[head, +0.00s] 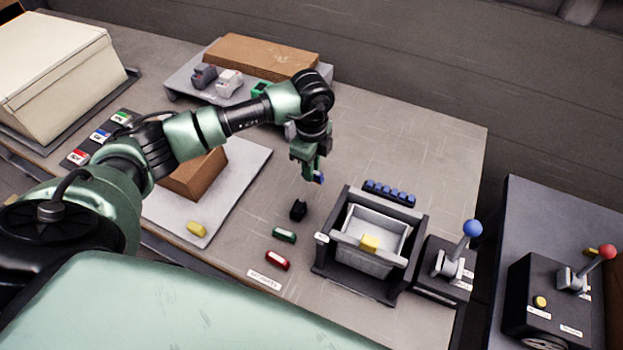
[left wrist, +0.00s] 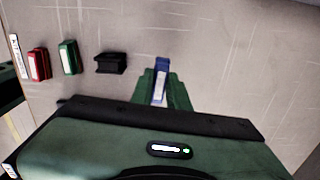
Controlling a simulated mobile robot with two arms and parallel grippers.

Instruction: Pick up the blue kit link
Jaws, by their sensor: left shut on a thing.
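The blue kit link (head: 319,177) is between the fingertips of my left gripper (head: 312,174). In the left wrist view, the blue link (left wrist: 161,79) shows a white strip on its face and sits between the green fingers of my left gripper (left wrist: 162,90). The gripper is shut on it. I cannot tell for sure whether the link is clear of the table. A green link (head: 284,235), a red link (head: 277,260) and a black block (head: 298,209) lie in a row on the table. My right gripper is not in view.
A brown block (head: 194,175) and yellow piece (head: 197,229) rest on a pale board.

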